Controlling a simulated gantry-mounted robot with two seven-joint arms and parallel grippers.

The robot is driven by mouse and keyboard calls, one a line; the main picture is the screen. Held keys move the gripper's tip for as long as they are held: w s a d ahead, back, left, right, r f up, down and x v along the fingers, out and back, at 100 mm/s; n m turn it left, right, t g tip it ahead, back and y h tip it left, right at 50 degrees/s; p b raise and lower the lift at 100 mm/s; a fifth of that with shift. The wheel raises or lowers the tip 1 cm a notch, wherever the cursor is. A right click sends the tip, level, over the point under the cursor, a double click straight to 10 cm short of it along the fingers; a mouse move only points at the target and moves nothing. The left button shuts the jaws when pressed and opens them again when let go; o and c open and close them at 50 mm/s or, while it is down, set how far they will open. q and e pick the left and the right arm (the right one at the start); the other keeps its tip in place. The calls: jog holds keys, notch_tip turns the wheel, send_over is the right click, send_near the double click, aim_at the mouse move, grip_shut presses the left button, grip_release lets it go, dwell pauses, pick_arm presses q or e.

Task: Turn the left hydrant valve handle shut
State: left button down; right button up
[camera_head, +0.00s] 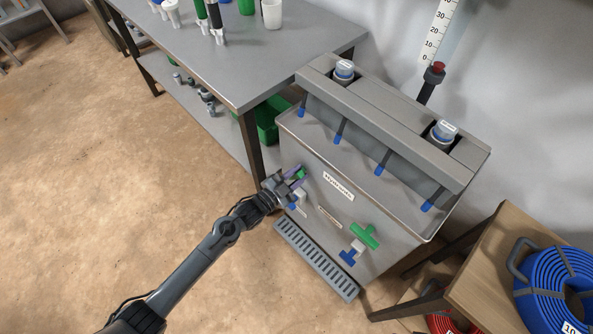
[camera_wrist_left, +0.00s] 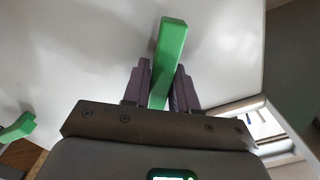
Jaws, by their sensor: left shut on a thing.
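The hydrant (camera_head: 318,163) is a grey metal cabinet with a label on its front. Its left valve handle (camera_head: 301,174) is a green bar, mostly hidden by my left gripper (camera_head: 295,178) in the head view. In the left wrist view the same green handle (camera_wrist_left: 173,45) stands between the purple fingers of my left gripper (camera_wrist_left: 160,88), which are shut on it. The handle sticks out beyond the fingertips there. The right valve handle (camera_head: 365,236) is a green bar on a white and blue tap, free of any gripper. My right gripper is not in view.
A slotted drain grate (camera_head: 316,259) runs along the cabinet's foot. A grey metal table (camera_head: 250,75) with bottles and cups stands behind left. A wooden stand (camera_head: 480,270) with a blue hose coil (camera_head: 555,290) is at the right. The floor at left is clear.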

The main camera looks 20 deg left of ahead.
pick_arm(q)
jog(key=m, duration=0.2)
jog(key=m+p, duration=0.1)
jog(key=m, duration=0.2)
jog(key=shift+s+d+f+m, duration=0.1)
jog(key=shift+d+f+m, duration=0.05)
jog(key=shift+f+m, duration=0.15)
jog(key=m, duration=0.2)
jog(key=m+p, duration=0.1)
jog(key=m, duration=0.2)
jog(key=shift+f+m, duration=0.3)
jog(key=shift+m, duration=0.1)
jog(key=shift+f, duration=0.1)
jog(key=c, duration=1)
grip_release()
jog(key=shift+d, duration=0.1)
jog(key=shift+p, duration=0.3)
jog(key=shift+s, duration=0.1)
